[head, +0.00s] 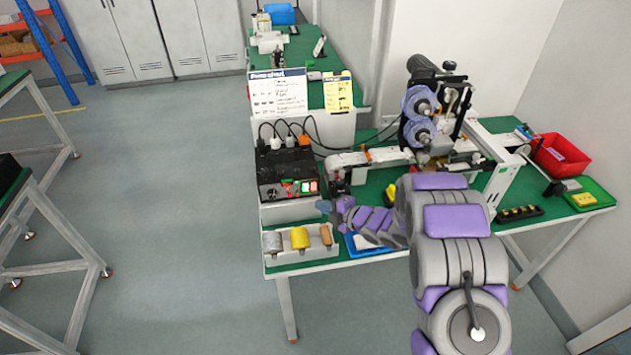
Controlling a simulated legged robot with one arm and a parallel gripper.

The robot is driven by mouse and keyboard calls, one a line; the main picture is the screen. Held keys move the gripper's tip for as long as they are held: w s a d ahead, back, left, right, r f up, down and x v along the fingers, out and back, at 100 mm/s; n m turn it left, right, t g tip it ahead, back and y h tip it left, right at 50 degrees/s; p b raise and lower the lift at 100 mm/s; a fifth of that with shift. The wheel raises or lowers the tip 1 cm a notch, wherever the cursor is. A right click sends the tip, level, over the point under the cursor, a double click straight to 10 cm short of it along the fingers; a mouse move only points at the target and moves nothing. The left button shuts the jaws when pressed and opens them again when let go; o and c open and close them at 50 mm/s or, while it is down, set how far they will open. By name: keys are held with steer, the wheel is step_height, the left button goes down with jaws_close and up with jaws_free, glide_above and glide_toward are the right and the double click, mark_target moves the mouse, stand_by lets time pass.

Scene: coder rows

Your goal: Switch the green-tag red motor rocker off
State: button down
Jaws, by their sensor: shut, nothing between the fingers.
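A black control box (268,168) stands on a white base at the left end of the green-topped bench. Small red and green lit parts (301,187) show on its front face, too small for me to tell which is the green-tag red motor rocker or which way it is set. My gripper (325,207) is at the end of my purple and grey arm, just right of and below the box's front. It looks apart from the lit parts, though depth is hard to judge. It is shut and holds nothing. Its fingertips are small and unclear.
A white tray (288,256) with several rolls sits at the bench's front left. A blue tray (358,252) lies partly behind my arm. A coder machine (425,105) stands behind my arm. A red bin (558,158) is at the right. Cables rise behind the box.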

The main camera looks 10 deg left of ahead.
mark_target(314, 187)
steer(key=shift+w+a+r+p, duration=0.1)
steer(key=shift+w+a+p, duration=0.2)
steer(key=shift+w, duration=0.35)
steer(key=shift+w+a+r+p, duration=0.1)
steer(key=shift+w+a+p, duration=0.15)
steer(key=shift+w, duration=0.35)
steer(key=shift+w+a+r+p, duration=0.1)
steer(key=shift+w+a+p, duration=0.15)
steer(key=shift+w, duration=0.4)
steer(key=shift+a+f, duration=0.1)
steer(key=shift+a, duration=0.15)
steer(key=shift+d, duration=0.2)
steer(key=shift+w+a+r+p, duration=0.2)
steer(key=shift+w+a+p, duration=0.1)
steer(key=shift+w, duration=0.35)
stand_by(0.8)
steer(key=shift+s+d, duration=0.1)
steer(key=shift+s, duration=0.05)
steer(key=shift+s+d+b, duration=0.15)
steer(key=shift+s+b, duration=0.4)
steer(key=shift+b, duration=0.1)
steer(key=shift+f, duration=0.1)
